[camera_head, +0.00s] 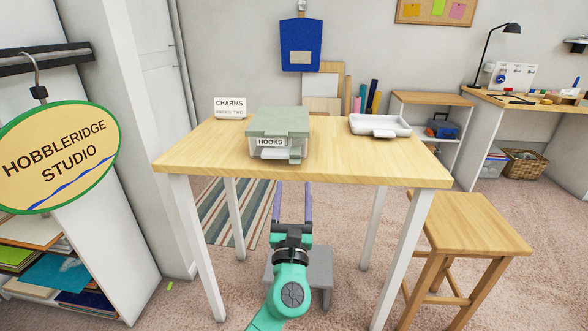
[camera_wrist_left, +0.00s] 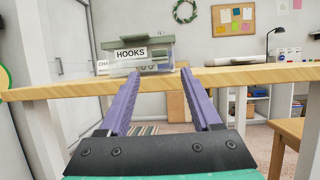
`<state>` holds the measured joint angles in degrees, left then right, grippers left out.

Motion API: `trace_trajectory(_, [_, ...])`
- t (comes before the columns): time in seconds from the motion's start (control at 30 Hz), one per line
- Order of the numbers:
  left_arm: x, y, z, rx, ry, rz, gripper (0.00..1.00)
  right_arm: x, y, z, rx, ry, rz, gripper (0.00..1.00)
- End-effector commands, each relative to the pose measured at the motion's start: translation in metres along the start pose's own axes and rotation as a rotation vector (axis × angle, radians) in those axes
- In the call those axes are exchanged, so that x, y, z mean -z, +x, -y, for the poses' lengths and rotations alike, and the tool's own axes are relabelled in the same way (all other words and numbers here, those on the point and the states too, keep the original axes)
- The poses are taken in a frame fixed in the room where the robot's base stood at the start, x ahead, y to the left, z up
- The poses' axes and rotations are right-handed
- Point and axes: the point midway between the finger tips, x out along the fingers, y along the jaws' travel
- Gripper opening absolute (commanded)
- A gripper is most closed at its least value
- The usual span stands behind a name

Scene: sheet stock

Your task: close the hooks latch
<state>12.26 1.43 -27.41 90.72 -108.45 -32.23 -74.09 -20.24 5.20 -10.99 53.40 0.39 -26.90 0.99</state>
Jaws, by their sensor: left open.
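The hooks box (camera_head: 262,129) sits on the wooden table, clear-walled with a grey-green lid and a white "HOOKS" label on its front. It also shows in the left wrist view (camera_wrist_left: 158,66). A grey-green tab (camera_head: 298,146) hangs at the right of its front; I cannot tell whether this latch is fastened. My left gripper (camera_head: 294,185) is open and empty, its purple fingers pointing forward below the table's front edge, apart from the box. In the left wrist view my gripper (camera_wrist_left: 159,75) points at the table edge, with the box above and beyond it. My right gripper is not in view.
The table (camera_head: 210,160) has its front edge between my gripper and the box. A "CHARMS" card (camera_head: 230,108) stands at back left, and a white tray (camera_head: 380,125) lies to the right. A wooden stool (camera_head: 470,222) stands at front right. The tabletop's right front is clear.

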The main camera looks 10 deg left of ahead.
Motion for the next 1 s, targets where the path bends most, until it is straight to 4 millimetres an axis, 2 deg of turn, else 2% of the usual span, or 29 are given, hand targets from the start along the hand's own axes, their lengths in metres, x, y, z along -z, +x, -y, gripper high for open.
trace_trajectory(0.1, [-0.001, 0.032, 0.000, -0.001, -0.002, 0.002, 0.65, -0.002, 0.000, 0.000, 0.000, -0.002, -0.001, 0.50])
trace_trajectory(0.3, [0.001, 0.065, 0.000, 0.000, -0.002, -0.001, 0.65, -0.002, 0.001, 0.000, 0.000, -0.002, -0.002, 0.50])
trace_trajectory(0.6, [0.001, 0.070, 0.000, 0.001, -0.003, -0.003, 0.65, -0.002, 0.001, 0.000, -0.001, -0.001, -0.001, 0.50])
trace_trajectory(0.77, [0.001, 0.069, 0.000, 0.000, -0.003, -0.003, 0.04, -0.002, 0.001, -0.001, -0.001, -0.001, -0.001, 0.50])
trace_trajectory(0.8, [0.001, 0.069, 0.000, 0.000, -0.003, -0.003, 0.00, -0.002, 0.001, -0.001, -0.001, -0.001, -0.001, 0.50])
trace_trajectory(1.0, [0.000, 0.069, 0.000, 0.000, -0.003, -0.005, 0.00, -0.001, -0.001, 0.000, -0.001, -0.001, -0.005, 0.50])
